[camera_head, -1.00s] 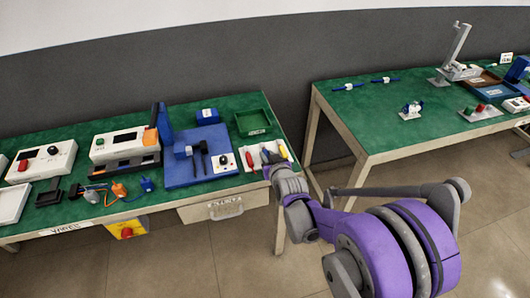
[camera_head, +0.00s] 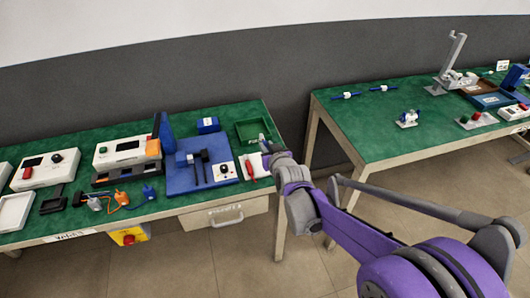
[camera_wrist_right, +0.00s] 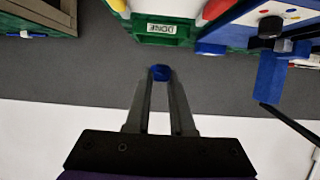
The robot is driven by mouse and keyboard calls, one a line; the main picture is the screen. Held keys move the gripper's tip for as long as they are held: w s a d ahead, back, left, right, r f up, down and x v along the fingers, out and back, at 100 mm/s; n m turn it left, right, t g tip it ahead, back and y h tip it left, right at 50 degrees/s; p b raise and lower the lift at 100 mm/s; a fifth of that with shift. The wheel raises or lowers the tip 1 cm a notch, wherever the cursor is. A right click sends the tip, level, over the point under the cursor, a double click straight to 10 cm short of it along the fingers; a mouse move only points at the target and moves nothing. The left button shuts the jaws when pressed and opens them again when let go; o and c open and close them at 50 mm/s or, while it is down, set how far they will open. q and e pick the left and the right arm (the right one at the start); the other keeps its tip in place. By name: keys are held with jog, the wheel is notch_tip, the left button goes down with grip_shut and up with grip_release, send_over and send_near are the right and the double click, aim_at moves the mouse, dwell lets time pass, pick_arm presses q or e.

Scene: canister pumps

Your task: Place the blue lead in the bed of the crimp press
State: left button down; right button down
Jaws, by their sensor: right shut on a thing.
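My right gripper (camera_head: 266,146) is above the right end of the left table, over a white mat. It is shut on a small blue piece (camera_wrist_right: 160,73), seen end-on between its fingertips in the right wrist view; I cannot tell whether this is the blue lead. A blue plug (camera_head: 149,192) lies at the table's front beside an orange plug (camera_head: 122,198) with an orange cable. A blue fixture with a flat base (camera_head: 184,185), tall post and black levers, perhaps the crimp press, stands left of the gripper. My left gripper is out of view.
A green tray (camera_head: 252,131) lies behind the gripper; its label reads DONE in the wrist view (camera_wrist_right: 161,29). A red-handled tool (camera_head: 249,170) lies on the white mat. Two blue-and-white pieces (camera_head: 347,95) (camera_head: 382,88) lie on the right table. A floor gap separates the tables.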

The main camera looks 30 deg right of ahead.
jog(key=shift+a+r, duration=0.1)
jog(key=shift+r, duration=0.8)
jog(key=shift+a+p, duration=0.3)
jog(key=shift+p, duration=0.15)
jog(key=a+f+y+p, duration=0.1)
jog(key=a+p, duration=0.2)
jog(key=a, duration=0.1)
jog(key=a+f+n+y+p, duration=0.1)
jog(key=a+p, duration=0.2)
jog(key=a, duration=0.1)
jog(key=s+a+f+n+p, duration=0.1)
jog(key=a+p, duration=0.1)
jog(key=a, duration=0.3)
jog(key=shift+f+t+y+p, duration=0.2)
jog(key=shift+t+y+p, duration=0.1)
jog(key=shift+y+p, duration=0.1)
jog(key=shift+s+a+f+n, duration=0.15)
jog(key=shift+a+n, duration=0.15)
jog(key=shift+a, duration=0.15)
jog(key=shift+d, duration=0.1)
